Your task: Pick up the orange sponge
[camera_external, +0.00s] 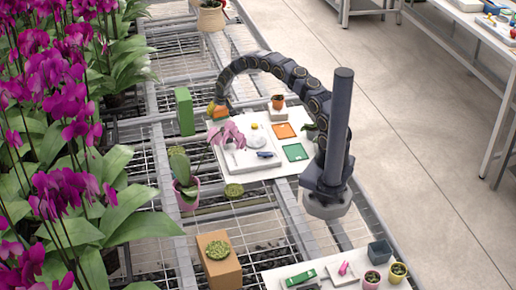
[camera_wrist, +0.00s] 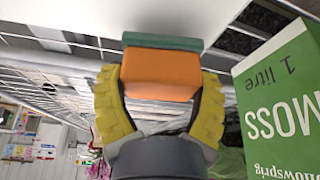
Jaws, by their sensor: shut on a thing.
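The orange sponge (camera_wrist: 162,73) is between the two yellow fingers of my gripper (camera_wrist: 160,95) in the wrist view, with a finger against each side. A green layer (camera_wrist: 162,40) shows along one face of it. In the external view the orange sponge (camera_external: 219,112) shows small at the end of my arm, near the far left corner of the white board (camera_external: 233,173). My gripper (camera_external: 217,104) is shut on it there. At this size I cannot tell whether the sponge touches the board.
A green moss box (camera_external: 184,111) stands just left of my gripper; it fills the right side of the wrist view (camera_wrist: 278,110). A potted pink orchid (camera_external: 186,193) stands before the board. An orange tray (camera_external: 284,131) and a green tray (camera_external: 295,152) lie on the board's right.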

